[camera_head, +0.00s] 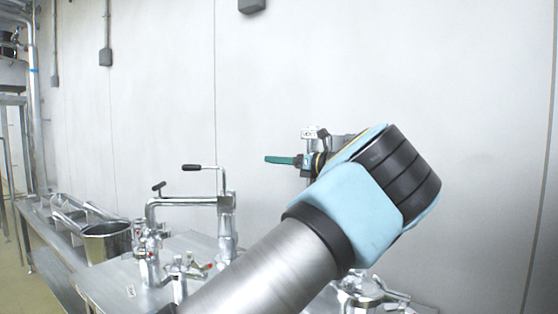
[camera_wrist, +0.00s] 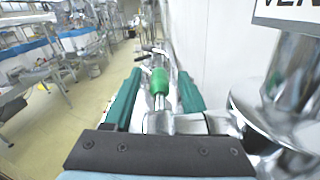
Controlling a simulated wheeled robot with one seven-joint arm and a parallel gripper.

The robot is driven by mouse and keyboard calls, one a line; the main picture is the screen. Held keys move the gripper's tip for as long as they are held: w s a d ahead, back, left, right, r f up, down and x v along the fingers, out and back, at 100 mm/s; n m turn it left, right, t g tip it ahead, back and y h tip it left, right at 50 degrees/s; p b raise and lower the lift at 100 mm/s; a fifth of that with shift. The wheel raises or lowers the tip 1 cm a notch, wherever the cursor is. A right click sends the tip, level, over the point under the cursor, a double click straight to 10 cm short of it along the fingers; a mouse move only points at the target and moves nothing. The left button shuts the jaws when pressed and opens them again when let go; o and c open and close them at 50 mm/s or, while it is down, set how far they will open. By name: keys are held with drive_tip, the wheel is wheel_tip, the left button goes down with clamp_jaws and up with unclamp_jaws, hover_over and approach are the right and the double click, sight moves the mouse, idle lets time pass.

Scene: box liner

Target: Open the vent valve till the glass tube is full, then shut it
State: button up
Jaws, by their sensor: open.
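In the wrist view, the vent valve's green handle grip (camera_wrist: 158,82) on a metal stem lies between the two teal fingers of my gripper (camera_wrist: 160,74). The fingers are open, one on each side, with gaps to the grip. The chrome valve body (camera_wrist: 262,108) is close on the right, under a partly cut-off white label reading "VEN". In the head view, a teal finger of my gripper (camera_head: 270,159) points left beside the wall fitting (camera_head: 315,133). My wrist hides much of the valve there. I cannot make out the glass tube or its level.
A steel bench (camera_head: 190,243) holds chrome pipework (camera_head: 185,201) with black-handled levers, small red-marked valves and a steel pot (camera_head: 107,240) at left. A pale panel wall (camera_head: 400,70) stands close behind the valve. The wrist view shows open floor (camera_wrist: 82,108) at left.

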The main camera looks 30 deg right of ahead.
drive_tip(key=shift+c, duration=0.2)
clamp_jaws()
idle(1.1)
